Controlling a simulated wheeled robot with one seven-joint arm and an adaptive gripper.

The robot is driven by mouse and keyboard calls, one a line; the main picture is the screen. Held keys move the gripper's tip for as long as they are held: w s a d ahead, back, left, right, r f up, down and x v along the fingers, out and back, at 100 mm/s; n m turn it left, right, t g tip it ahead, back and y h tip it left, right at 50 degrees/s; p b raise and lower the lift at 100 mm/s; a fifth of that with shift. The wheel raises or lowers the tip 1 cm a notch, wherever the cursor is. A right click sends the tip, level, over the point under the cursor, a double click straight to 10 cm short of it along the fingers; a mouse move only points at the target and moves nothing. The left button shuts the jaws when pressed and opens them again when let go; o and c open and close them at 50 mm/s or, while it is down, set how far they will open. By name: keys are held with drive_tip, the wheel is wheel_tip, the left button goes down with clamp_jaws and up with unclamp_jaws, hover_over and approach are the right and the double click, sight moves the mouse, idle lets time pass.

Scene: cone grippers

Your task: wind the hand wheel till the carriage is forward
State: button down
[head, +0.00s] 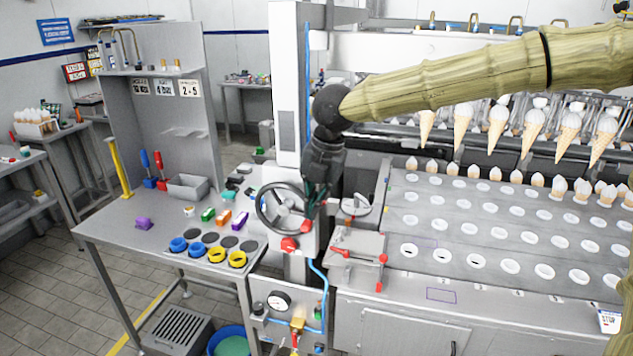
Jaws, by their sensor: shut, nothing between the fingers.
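The hand wheel (261,221), a dark rim with a pale hub, stands on a light panel between the side table and the conveyor machine. My gripper (311,210) is shut and points down at the wheel's right side. It overlaps the rim in the picture, and I cannot tell whether it touches. A red part (289,243) shows at the wheel's lower edge. The carriage is not clear to me; a row of ice cream cones (497,128) hangs in holders above the tray plates (470,215) with round holes.
A steel side table (120,234) at left holds blue and yellow rings, coloured blocks and a grey bin (188,187). A small plate with red knobs (356,257) sits right of the wheel. A gauge (279,301) and blue hose are below. Floor is open at lower left.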

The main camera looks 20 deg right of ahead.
sight(310, 223)
drive_tip(key=shift+s+f, duration=0.1)
drive_tip(key=shift+f, duration=0.15)
drive_tip(key=shift+w+a+f, duration=0.2)
drive_tip(key=shift+w+f, duration=0.35)
drive_tip(key=shift+f, duration=0.25)
drive_tip(key=shift+s+r, duration=0.15)
drive_tip(key=shift+s, duration=0.15)
drive_tip(key=shift+w, duration=0.1)
drive_tip(key=shift+f, duration=0.25)
drive_tip(key=shift+d, duration=0.1)
drive_tip(key=shift+d+f+t+y+b, duration=0.1)
drive_tip(key=shift+f+t+y+b, duration=0.35)
drive_tip(key=shift+y, duration=0.15)
